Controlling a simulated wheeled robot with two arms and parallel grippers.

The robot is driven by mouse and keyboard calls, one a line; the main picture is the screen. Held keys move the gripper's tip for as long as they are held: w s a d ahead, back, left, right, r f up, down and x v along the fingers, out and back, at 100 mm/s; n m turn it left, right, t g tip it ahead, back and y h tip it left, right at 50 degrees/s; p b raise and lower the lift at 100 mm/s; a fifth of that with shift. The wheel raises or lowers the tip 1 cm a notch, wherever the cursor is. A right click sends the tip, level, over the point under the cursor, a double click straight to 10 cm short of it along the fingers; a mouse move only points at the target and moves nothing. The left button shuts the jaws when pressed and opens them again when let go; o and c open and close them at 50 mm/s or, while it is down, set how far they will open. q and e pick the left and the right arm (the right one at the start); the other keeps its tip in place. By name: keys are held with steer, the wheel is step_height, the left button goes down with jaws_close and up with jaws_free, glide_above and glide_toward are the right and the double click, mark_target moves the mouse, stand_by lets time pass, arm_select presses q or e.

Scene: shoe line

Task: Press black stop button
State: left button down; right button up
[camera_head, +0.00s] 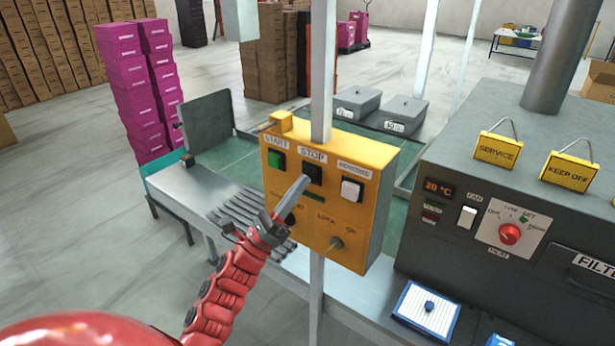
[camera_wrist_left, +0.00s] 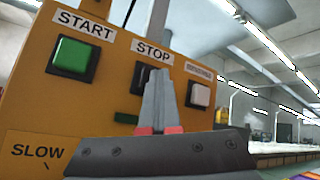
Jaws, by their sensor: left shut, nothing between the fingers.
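A yellow control box (camera_head: 375,225) is fixed to a grey post. Its black stop button (camera_head: 312,173) sits under the STOP label, between the green START button (camera_head: 276,160) and a white button (camera_head: 351,190). My left gripper (camera_head: 304,182) is shut and empty, with its tips at the lower left of the black button in the head view. In the left wrist view the shut fingers (camera_wrist_left: 158,90) cover much of the black button (camera_wrist_left: 138,80). I cannot tell whether the tips touch it. My right gripper is not in view.
A grey machine (camera_head: 460,180) with a red knob (camera_head: 510,233) and yellow signs stands right of the box. A conveyor (camera_head: 180,190) runs behind and below the box. Two grey lidded bins (camera_head: 405,108) stand behind it. Magenta boxes (camera_head: 135,90) are stacked at the left.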

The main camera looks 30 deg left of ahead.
arm_select(q)
steer(key=shift+s, duration=0.7)
steer(key=s, duration=0.5)
steer(key=shift+a, duration=0.25)
stand_by(0.6)
